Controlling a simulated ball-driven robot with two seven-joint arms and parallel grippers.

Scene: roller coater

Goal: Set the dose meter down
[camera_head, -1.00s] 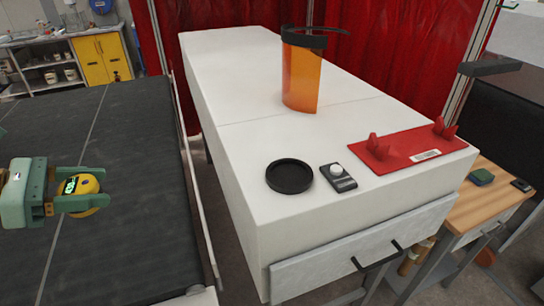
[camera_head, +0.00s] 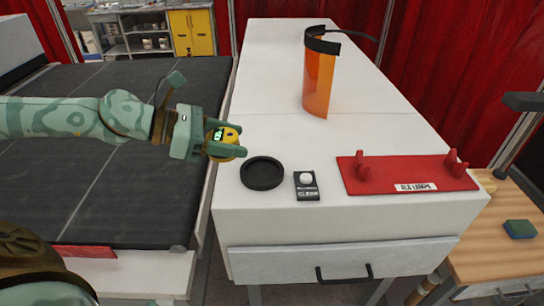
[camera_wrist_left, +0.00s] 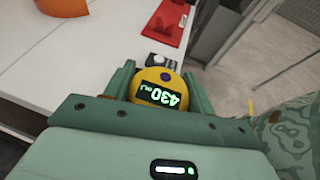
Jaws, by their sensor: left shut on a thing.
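The dose meter is a round yellow puck (camera_head: 229,141) with a dark display. In the left wrist view the dose meter (camera_wrist_left: 154,87) shows a lit green reading, 430, between the two fingers. My left gripper (camera_head: 226,145) is shut on it and holds it at the left edge of the white cabinet top (camera_head: 275,136). A round black shallow dish (camera_head: 262,173) lies on the top just right of the gripper. My right gripper is not in view.
A small black device with a white knob (camera_head: 306,186) lies right of the dish. A red holder with upright prongs (camera_head: 408,176) is further right. An orange curved visor (camera_head: 319,80) stands behind. A dark conveyor belt (camera_head: 60,180) runs at left.

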